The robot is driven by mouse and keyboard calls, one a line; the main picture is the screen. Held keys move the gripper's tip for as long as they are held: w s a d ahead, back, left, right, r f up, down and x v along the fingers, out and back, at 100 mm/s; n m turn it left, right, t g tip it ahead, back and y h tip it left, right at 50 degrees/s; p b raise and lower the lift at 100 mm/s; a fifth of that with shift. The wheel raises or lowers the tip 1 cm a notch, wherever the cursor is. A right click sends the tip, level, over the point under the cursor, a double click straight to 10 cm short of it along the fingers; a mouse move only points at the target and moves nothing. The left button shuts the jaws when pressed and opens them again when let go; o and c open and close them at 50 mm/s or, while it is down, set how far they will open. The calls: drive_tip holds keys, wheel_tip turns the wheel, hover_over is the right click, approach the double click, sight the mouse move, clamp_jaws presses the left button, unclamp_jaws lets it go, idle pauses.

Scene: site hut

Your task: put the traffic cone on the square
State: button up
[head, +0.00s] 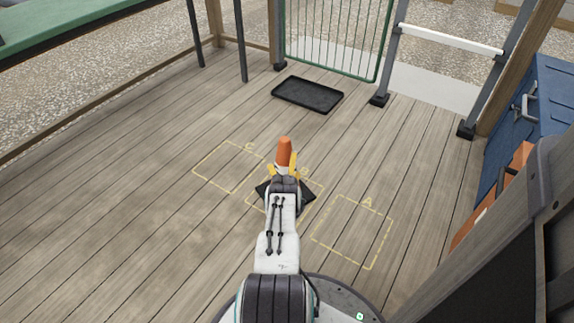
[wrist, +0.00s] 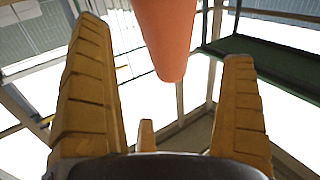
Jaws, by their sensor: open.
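The traffic cone (head: 285,150) is orange with a pale band and a black base, and stands upright on the floor in the head view. Its base lies over the yellow dashed square marked B (head: 318,184), whose near part is hidden by my arm. My gripper (head: 284,171) is at the cone, with one yellow finger to each side. In the wrist view the orange cone (wrist: 167,35) shows between the fingers of my open gripper (wrist: 165,50), with a visible gap on both sides.
Dashed square C (head: 208,160) lies to the left and dashed square A (head: 350,232) to the right, both empty. A black tray (head: 307,95) lies farther back. A blue cabinet (head: 530,130) stands at the right, a green bench (head: 90,32) at upper left. The plank floor between is clear.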

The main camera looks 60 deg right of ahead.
drive_tip(key=shift+p+v, duration=0.95)
drive_tip(key=shift+v, duration=0.55)
